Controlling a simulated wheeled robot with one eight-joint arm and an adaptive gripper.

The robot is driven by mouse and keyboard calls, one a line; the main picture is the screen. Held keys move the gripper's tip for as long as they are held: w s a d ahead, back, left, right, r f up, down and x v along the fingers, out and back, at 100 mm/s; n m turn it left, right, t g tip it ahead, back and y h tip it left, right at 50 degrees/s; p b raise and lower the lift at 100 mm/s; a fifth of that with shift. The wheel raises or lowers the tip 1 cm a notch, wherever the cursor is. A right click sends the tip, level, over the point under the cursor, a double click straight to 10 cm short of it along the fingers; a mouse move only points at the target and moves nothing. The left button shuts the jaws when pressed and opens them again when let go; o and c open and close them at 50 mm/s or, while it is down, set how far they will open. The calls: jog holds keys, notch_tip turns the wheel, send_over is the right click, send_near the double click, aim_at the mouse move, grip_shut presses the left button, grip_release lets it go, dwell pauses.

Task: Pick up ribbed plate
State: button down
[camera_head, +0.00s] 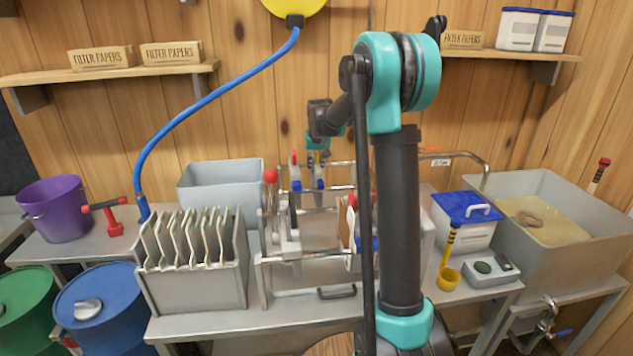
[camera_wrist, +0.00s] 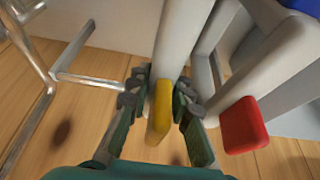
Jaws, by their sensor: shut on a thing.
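My gripper (camera_wrist: 161,96) is shut on a pale grey bar with a yellow end (camera_wrist: 159,112) in the wrist view. One finger presses on each side of it. The bar runs up the picture and appears to be part of a plate; its ribs, if any, are hidden. A second pale bar with a red end (camera_wrist: 243,124) lies just to the right, apart from the fingers. In the head view, my gripper (camera_head: 316,150) is small and partly hidden, over the back of the metal press frame (camera_head: 330,258). Plates with red and blue ends (camera_head: 295,170) stand there.
A rack (camera_head: 195,285) of several pale plates stands left of the press. A grey tub (camera_head: 220,185) is behind it. Metal rails (camera_wrist: 88,81) pass left of my gripper.

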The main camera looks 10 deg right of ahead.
dwell(0.4)
notch_tip(320, 180, up, 20)
dwell(0.6)
dwell(0.8)
